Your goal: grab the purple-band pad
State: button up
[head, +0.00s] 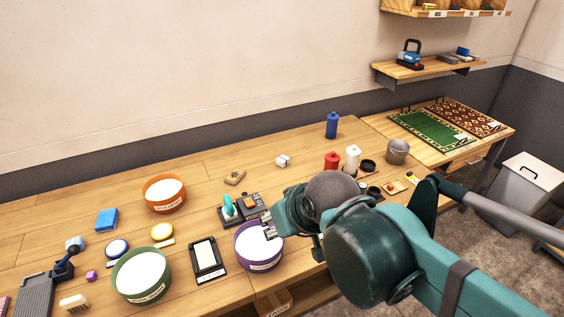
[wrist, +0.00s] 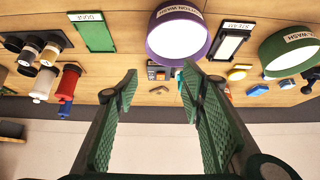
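A small white pad with what looks like a purple band (head: 282,160) lies on the bench towards the wall, in the middle of the head view. The band is too small to read clearly. In the wrist view, a pale piece of it seems to show beside the left finger, mostly hidden. My gripper (head: 268,228) is at the purple tub's rim in the head view, nearer the front edge than the pad. In the wrist view my gripper (wrist: 160,105) has its two green fingers wide apart with nothing between them. It is apart from the pad.
The purple tub (head: 245,257), a dark tool tray (head: 232,216) and a tan brush (head: 235,177) stand near. Red (head: 331,161), white (head: 352,158) and blue (head: 332,125) bottles stand right of the pad. Bare bench surrounds the pad.

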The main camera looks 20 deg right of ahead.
jog(key=shift+o, duration=0.6)
jog(key=w+d+r+n+g+p, duration=0.25)
jog(key=w+r+n, duration=0.3)
jog(key=w, duration=0.55)
jog(key=n+g+p, duration=0.5)
jog(key=n+p, duration=0.5)
jog(key=n, duration=0.7)
send_over(283, 158)
jog(key=shift+t, duration=0.25)
jog(key=f, duration=1.5)
jog(key=shift+s+a+f, duration=0.2)
jog(key=shift+s+a, duration=0.05)
jog(key=shift+a, duration=0.15)
jog(key=shift+w+d+f, duration=0.2)
jog(key=shift+d+f, duration=0.1)
jog(key=shift+f, duration=0.2)
